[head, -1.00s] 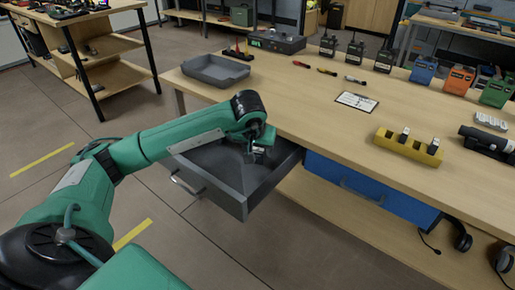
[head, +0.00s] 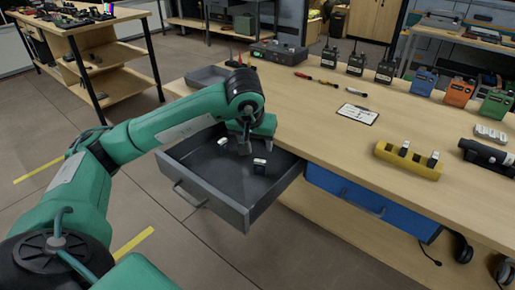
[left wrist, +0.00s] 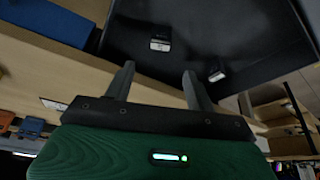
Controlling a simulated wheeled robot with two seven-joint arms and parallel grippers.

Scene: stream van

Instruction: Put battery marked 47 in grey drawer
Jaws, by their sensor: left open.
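The grey drawer (head: 268,196) is pulled open at the table's left end; its dark inside fills the top of the left wrist view (left wrist: 235,35). Two dark batteries with white tops are in it: one nearer the front right (head: 260,168), one farther back left (head: 223,142). Both also show in the left wrist view, one near the top (left wrist: 160,42), one to the right (left wrist: 216,75). Their numbers are not legible. My left gripper (head: 246,146) is open and empty above the drawer, apart from both batteries. My right gripper is not in view.
A yellow holder (head: 395,160) with two batteries stands on the table (head: 300,125). A closed blue drawer (head: 370,200) is right of the grey one. A grey tray (head: 203,75) sits behind my left arm. Radios and screwdrivers stand or lie farther back.

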